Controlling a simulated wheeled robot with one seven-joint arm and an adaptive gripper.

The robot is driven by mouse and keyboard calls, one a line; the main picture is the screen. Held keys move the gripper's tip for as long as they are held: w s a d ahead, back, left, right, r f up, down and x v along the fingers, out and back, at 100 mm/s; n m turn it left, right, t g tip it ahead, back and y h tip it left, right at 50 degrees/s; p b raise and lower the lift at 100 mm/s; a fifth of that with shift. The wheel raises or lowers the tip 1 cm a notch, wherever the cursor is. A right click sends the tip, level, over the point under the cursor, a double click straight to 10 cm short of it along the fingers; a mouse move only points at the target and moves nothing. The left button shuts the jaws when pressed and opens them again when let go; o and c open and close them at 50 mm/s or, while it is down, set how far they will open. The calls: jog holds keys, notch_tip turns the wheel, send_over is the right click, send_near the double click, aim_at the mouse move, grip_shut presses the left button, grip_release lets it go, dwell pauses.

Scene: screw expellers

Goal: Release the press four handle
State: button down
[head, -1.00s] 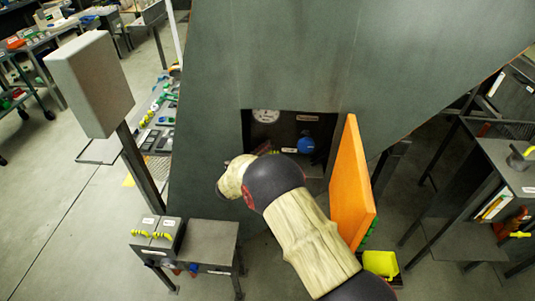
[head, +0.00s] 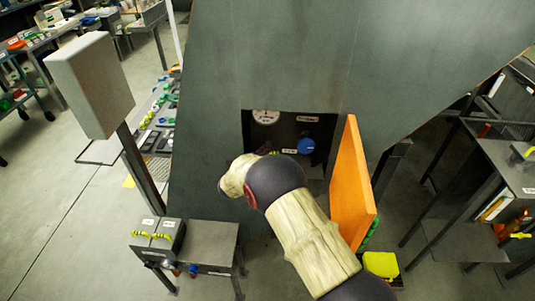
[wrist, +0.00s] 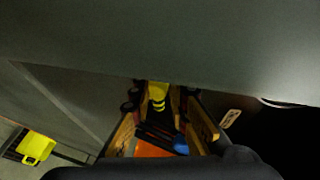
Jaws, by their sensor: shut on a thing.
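The press is the large grey-green housing (head: 290,55), with a dark recess in its front. A yellow handle with black stripes (wrist: 157,92) shows in the wrist view between the fingers of my gripper (wrist: 160,98). The gripper is shut on this handle, inside the recess; the exact contact is dark and partly hidden. In the head view my arm covers the gripper and the handle. A round white gauge (head: 265,116) and a blue knob (head: 306,146) sit in the recess, above and to the right of my wrist.
An orange door (head: 350,190) stands open close beside my arm on the right. A yellow bin (head: 380,264) is on the floor past it. A small stand with yellow-striped handles (head: 210,245) is at lower left. A grey box on a post (head: 88,82) stands left. Shelving (head: 480,190) is at right.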

jog(key=shift+s+f, duration=0.2)
jog(key=shift+f, duration=0.3)
jog(key=shift+f+n, duration=0.1)
jog(key=shift+n, duration=0.2)
jog(key=shift+f+n+t+h+b, duration=0.2)
jog(key=shift+n+t+h+b, duration=0.4)
jog(key=shift+n, duration=0.6)
jog(key=n+t+b, duration=0.1)
jog(key=n, duration=0.2)
jog(key=n+t+h+b, duration=0.1)
jog(key=n+b, duration=0.1)
jog(key=shift+d+f+n+h, duration=0.15)
jog(key=shift+n+h, duration=0.15)
jog(key=shift+n, duration=0.1)
jog(key=n+t+b, duration=0.1)
jog(key=n, duration=0.2)
jog(key=n+t+y+b, duration=0.1)
jog(key=n+t, duration=0.1)
jog(key=n, duration=0.1)
jog(key=shift+d, duration=0.1)
jog(key=shift+r+n+t+y+b, duration=0.15)
jog(key=shift+n+t+y+b, duration=0.15)
jog(key=shift+n, duration=0.6)
jog(key=shift+r+n+t+y+b, duration=0.2)
jog(key=shift+n+t+y, duration=0.15)
jog(key=shift+n, duration=0.55)
jog(key=shift+w+r, duration=0.1)
jog(key=shift+r, duration=0.05)
